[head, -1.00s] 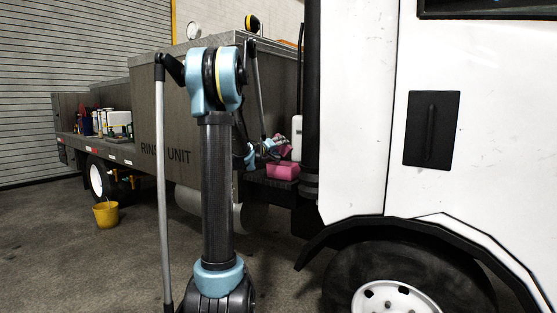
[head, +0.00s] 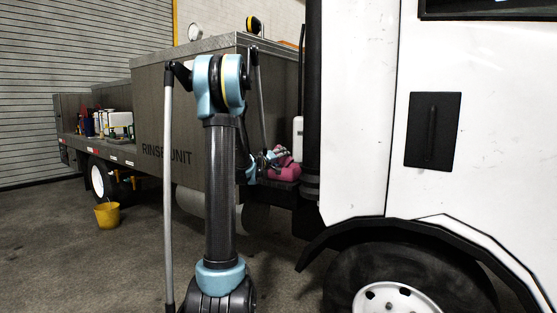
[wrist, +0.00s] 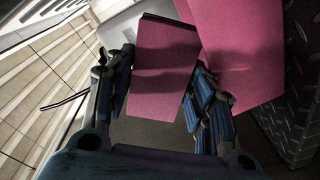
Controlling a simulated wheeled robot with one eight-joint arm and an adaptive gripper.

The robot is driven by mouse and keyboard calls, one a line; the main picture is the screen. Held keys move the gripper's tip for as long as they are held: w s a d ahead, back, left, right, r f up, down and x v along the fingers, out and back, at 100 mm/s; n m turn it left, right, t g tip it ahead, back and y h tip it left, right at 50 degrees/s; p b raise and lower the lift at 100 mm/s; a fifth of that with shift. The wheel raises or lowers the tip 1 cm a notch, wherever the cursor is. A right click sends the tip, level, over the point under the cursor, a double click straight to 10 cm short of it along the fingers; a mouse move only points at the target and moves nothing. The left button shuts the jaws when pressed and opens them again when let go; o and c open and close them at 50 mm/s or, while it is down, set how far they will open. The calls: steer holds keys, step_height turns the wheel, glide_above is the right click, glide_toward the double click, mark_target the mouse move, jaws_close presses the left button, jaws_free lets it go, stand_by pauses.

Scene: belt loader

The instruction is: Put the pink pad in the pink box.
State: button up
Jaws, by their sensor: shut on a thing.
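My gripper (wrist: 160,95) is shut on the pink pad (wrist: 163,55), a thick block between its two blue-black fingers in the wrist view. A larger pink shape, which looks like the pink box (wrist: 243,55), stands close on the right of the pad; its opening does not show. Pad and box overlap in the picture, and I cannot tell whether they touch. In the head view, my gripper (head: 266,160) is small beside the pink box (head: 287,174) on the truck's dark step, partly hiding it. Pad and box are hard to tell apart there.
Dark tread plate (wrist: 292,110) lies at the right in the wrist view. The grey rinse unit (head: 165,110) is left of the step and the white cab (head: 365,120) right of it. A white container (head: 298,138) stands behind the box. A yellow bucket (head: 107,215) is on the floor.

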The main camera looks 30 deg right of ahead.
steer(key=shift+s+f, duration=0.1)
steer(key=shift+f, duration=0.05)
steer(key=o, duration=0.8)
steer(key=shift+a, duration=0.1)
steer(key=shift+c, duration=0.2)
steer(key=r+v, duration=0.1)
steer(key=v, duration=1.1)
steer(key=s+a+f+n+g+y, duration=0.1)
steer(key=s+a+f+g+y, duration=0.1)
steer(key=s+a+f+y, duration=0.3)
steer(key=s+a+f+g+y, duration=0.2)
steer(key=s+a+f+y, duration=0.3)
steer(key=s+a+f, duration=0.7)
steer(key=s+a+f+n+g+y, duration=0.1)
steer(key=s+a+f+y, duration=0.4)
steer(key=s+a, duration=1.1)
steer(key=a+f, duration=0.3)
steer(key=a, duration=0.3)
steer(key=shift+f+n+g+y, duration=0.2)
steer(key=shift+n+g+y, duration=0.1)
steer(key=shift+g+y, duration=0.1)
